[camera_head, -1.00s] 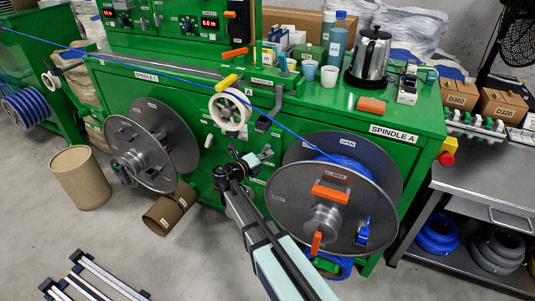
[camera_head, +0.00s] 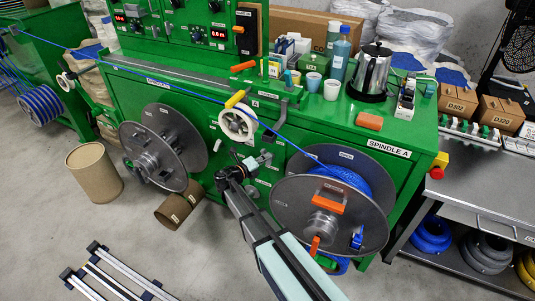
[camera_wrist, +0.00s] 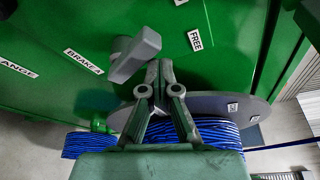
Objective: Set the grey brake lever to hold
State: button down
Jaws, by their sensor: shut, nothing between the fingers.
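The grey brake lever (camera_wrist: 136,56) shows in the wrist view on the green machine panel. Its handle slants from lower left to upper right. The "BRAKE A" label (camera_wrist: 83,61) is to its left and the "FREE" label (camera_wrist: 195,40) to its right. My gripper (camera_wrist: 159,72) is shut and empty, its fingertips just below and right of the handle. I cannot tell whether they touch it. In the head view my wrist is at the front panel, left of the spindle A reel (camera_head: 335,200); I cannot make out the lever there.
The large grey reel flange stands close right of my arm. A white pulley (camera_head: 237,123) with the blue cable (camera_head: 180,88) is above my wrist. A cardboard tube (camera_head: 178,207) lies on the floor left of my arm. The floor at front left holds rails (camera_head: 115,270).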

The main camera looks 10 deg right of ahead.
jog(key=shift+w+a+p, duration=0.4)
dwell(0.3)
jog(key=s+d+r+p, duration=0.2)
jog(key=s+d, duration=0.1)
jog(key=s+a+f+b, duration=0.1)
jog(key=s+a+b, duration=0.1)
jog(key=s+a, duration=0.3)
jog(key=shift+s+a+f, duration=0.35)
jog(key=shift+s+a, duration=0.05)
jog(key=shift+a, duration=0.8)
